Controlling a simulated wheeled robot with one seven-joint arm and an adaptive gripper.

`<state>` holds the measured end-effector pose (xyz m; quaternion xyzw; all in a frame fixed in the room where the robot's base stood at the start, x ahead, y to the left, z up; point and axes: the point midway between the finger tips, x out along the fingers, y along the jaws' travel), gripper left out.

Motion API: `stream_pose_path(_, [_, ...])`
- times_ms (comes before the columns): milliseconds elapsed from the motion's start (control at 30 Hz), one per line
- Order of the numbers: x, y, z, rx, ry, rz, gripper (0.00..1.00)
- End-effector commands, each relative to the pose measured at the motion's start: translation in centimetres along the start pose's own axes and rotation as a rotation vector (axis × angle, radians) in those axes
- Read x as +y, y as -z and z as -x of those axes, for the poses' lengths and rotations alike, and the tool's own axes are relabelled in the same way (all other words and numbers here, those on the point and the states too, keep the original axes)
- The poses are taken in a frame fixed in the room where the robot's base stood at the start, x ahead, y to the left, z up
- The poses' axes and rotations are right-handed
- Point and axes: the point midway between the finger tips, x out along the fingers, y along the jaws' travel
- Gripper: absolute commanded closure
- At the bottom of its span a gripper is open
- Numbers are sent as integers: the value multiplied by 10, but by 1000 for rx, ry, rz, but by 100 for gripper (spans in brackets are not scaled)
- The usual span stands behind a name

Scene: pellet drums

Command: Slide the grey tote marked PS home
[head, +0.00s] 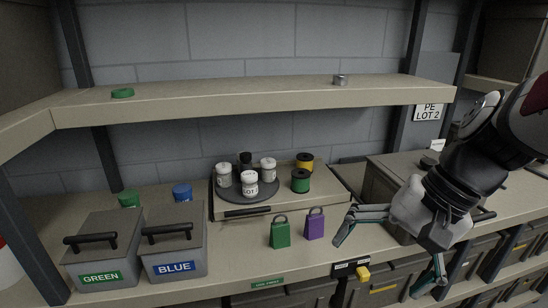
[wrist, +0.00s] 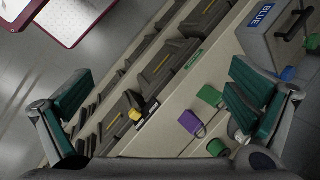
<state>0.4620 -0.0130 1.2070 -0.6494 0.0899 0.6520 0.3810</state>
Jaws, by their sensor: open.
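Several grey totes stand in a row on the level below the counter, one of them a grey tote (head: 382,287) near my gripper. The totes also show in the wrist view (wrist: 165,65), some with yellow strips. I cannot read a PS mark on any of them, so I cannot tell which is the PS tote. My gripper (head: 385,265) is open and empty, in front of the counter edge at the right. Its two green-padded fingers are wide apart in the wrist view (wrist: 160,85). A yellow piece (head: 362,273) sits by a black-and-white label (head: 350,265) on the counter's front edge.
On the counter stand the GREEN bin (head: 100,262), the BLUE bin (head: 173,255), a green padlock-like block (head: 280,235), a purple one (head: 314,226), and a round tray (head: 230,192) with jars. A large grey box (head: 385,190) stands behind my arm. An upper shelf (head: 240,92) spans above.

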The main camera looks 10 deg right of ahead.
Motion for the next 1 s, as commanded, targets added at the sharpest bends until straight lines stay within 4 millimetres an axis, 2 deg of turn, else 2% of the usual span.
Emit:
stream_pose_path(167, [3,40,-23,-128,147,-285,0])
stream_pose_path(333, [13,98,-39,-249,375,-616,0])
stream_pose_path(467, [34,148,-45,-316,578,-856,0])
stream_pose_path(567, [62,188,-48,-349,752,-1031,0])
stream_pose_path(667, [99,227,-50,-365,939,-1195,0])
stream_pose_path(800, [167,272,-54,-362,1210,-1399,0])
stream_pose_path(900, [214,291,-58,-341,1379,-1506,0])
stream_pose_path(1000, [252,301,-61,-317,1505,-1577,0])
